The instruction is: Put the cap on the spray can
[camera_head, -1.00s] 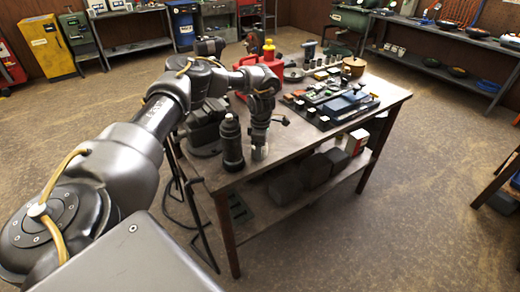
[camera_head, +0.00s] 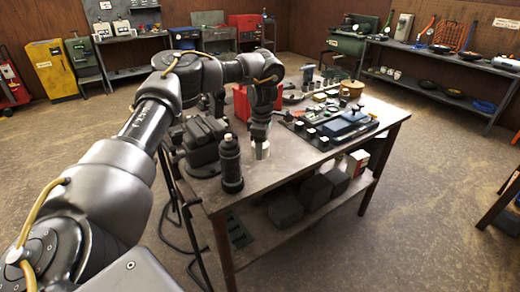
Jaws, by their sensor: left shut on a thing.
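The spray can (camera_head: 230,166) appears to be the dark upright can with a narrow top, standing near the table's front left edge. My left gripper (camera_head: 261,143) points down just to the right of and slightly behind it, apart from it. It is shut on a small pale grey thing, likely the cap (camera_head: 262,151), which shows below the fingers. The fingers are small and partly blend with the dark wrist. My right gripper is out of view.
The table (camera_head: 287,172) has a dark vise (camera_head: 200,143) left of the can. A red container (camera_head: 242,103) stands behind my wrist. A tray of parts (camera_head: 333,123) lies to the right. Bare tabletop lies between the gripper and the front edge.

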